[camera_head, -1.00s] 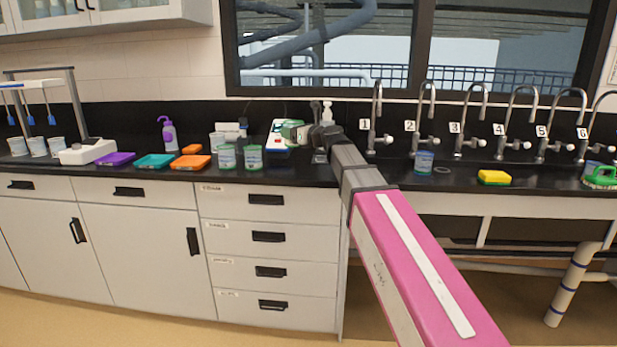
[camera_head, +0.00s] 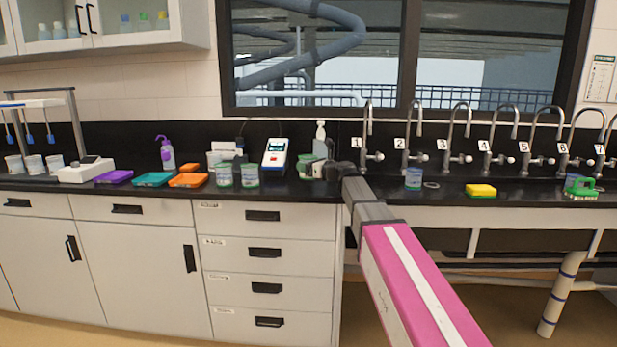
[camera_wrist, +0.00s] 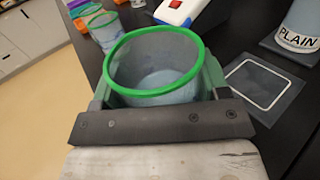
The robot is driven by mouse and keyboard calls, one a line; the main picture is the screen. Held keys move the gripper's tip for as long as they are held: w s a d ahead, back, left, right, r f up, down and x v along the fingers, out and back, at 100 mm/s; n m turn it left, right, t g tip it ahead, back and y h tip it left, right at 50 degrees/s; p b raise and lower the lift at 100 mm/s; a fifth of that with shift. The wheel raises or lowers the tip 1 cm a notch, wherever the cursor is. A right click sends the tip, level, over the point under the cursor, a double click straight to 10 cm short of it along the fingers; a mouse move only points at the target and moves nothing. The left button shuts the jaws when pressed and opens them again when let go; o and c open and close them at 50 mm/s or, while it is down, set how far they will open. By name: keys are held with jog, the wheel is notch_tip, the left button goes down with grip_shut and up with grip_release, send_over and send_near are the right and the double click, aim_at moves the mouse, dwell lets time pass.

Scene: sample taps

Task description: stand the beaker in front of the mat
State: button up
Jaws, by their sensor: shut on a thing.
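The beaker (camera_wrist: 158,68) is clear with a green rim and sits upright or nearly so between the fingers of my gripper (camera_wrist: 160,95) in the wrist view. My gripper is shut on it. In the head view the beaker (camera_head: 307,166) shows small at the end of my arm, low by the counter, partly hidden by my gripper (camera_head: 318,168). I cannot tell whether its base touches the counter. A flat grey mat with a white outline (camera_wrist: 262,84) lies right of the beaker in the wrist view. A bottle marked PLAIN (camera_wrist: 300,35) stands beyond the mat.
A white device with a blue front (camera_head: 275,155) stands left of my gripper. Two green-rimmed beakers (camera_head: 237,175) stand farther left, near orange, teal and purple trays (camera_head: 153,179). A blue-labelled cup (camera_head: 413,178) and a yellow sponge (camera_head: 480,190) are to the right. Numbered taps line the back.

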jog(key=shift+w+d+f, duration=0.1)
jog(key=shift+w+f, duration=0.05)
jog(key=shift+f, duration=1.95)
jog(key=shift+f, duration=0.1)
jog(key=o, duration=1)
jog(key=v, duration=1.2)
